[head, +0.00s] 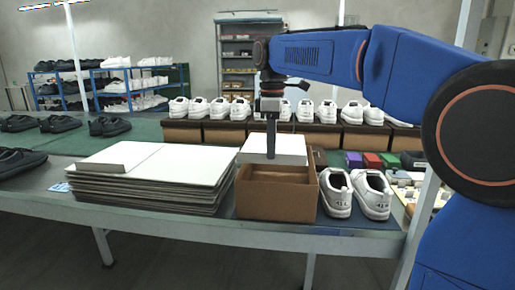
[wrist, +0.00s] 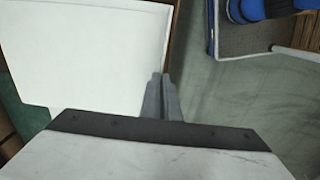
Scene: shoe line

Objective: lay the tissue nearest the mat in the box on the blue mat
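The open brown box (head: 277,205) stands on the blue mat (head: 370,236). I see no tissue laid over its front part; its inside is partly hidden. White tissue sheets lie in a low stack (head: 190,165) left of the box, the right-hand pile closest to the mat. A white panel (head: 290,150) rises at the back of the box; I cannot tell if it is a lid lining. My gripper (head: 270,156) points down above the box's back part. In the wrist view its fingers (wrist: 163,98) look together and empty, beside a white surface (wrist: 75,50).
Two white shoes (head: 353,194) stand right of the box on the mat. Several white shoes on brown boxes (head: 225,133) line the back. Small coloured boxes (head: 372,160) lie at right. Dark shoes (head: 60,124) stand on the green surface at left.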

